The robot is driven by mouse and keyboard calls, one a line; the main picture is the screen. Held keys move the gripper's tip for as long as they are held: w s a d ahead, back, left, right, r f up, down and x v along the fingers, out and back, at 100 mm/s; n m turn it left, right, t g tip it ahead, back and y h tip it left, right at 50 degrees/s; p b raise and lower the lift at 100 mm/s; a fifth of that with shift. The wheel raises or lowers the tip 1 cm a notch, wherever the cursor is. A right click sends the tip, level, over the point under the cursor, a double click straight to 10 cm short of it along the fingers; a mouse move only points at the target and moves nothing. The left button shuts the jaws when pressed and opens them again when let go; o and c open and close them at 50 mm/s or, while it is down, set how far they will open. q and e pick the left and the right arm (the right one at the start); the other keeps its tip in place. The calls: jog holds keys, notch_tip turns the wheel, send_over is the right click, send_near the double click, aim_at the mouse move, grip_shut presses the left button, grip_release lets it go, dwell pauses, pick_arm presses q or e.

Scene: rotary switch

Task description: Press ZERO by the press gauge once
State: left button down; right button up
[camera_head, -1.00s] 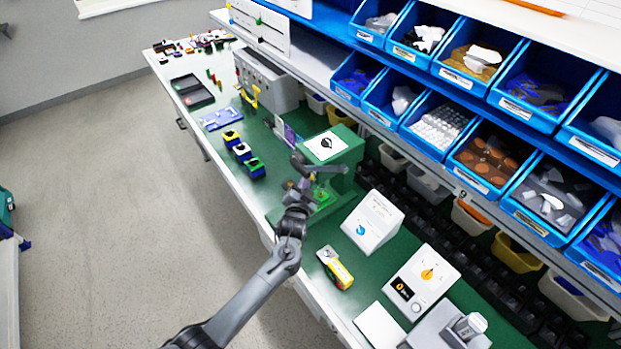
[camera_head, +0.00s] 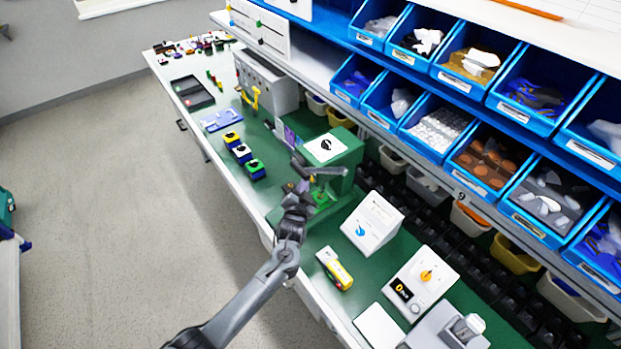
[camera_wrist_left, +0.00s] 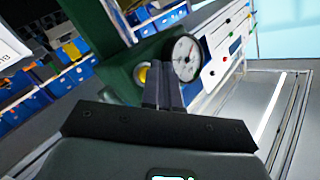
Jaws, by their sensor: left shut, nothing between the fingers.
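The green press (camera_head: 345,158) stands on the bench in the head view, with a grey lever (camera_head: 325,170) on its near side. In the left wrist view the green press body (camera_wrist_left: 120,75) carries a round white-faced gauge (camera_wrist_left: 186,58) with a black rim. A yellow button (camera_wrist_left: 143,73) sits beside the gauge; I cannot read any ZERO label. My left gripper (camera_head: 301,187) is at the front of the press. In the wrist view its shut, empty fingers (camera_wrist_left: 161,66) point between the button and the gauge and partly cover the space there. I cannot tell whether they touch anything. My right gripper is out of view.
Blue bins (camera_head: 480,110) overhang the back.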

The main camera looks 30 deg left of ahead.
pick_arm(q)
jog(key=shift+s+a, duration=0.15)
jog(key=shift+s, duration=0.15)
jog(key=s+p, duration=0.1)
jog(key=s+a+p, duration=0.1)
jog(key=s, duration=0.1)
jog(key=s+p, duration=0.1)
jog(key=p, duration=0.1)
jog(key=shift+s+a, duration=0.35)
dwell(0.8)
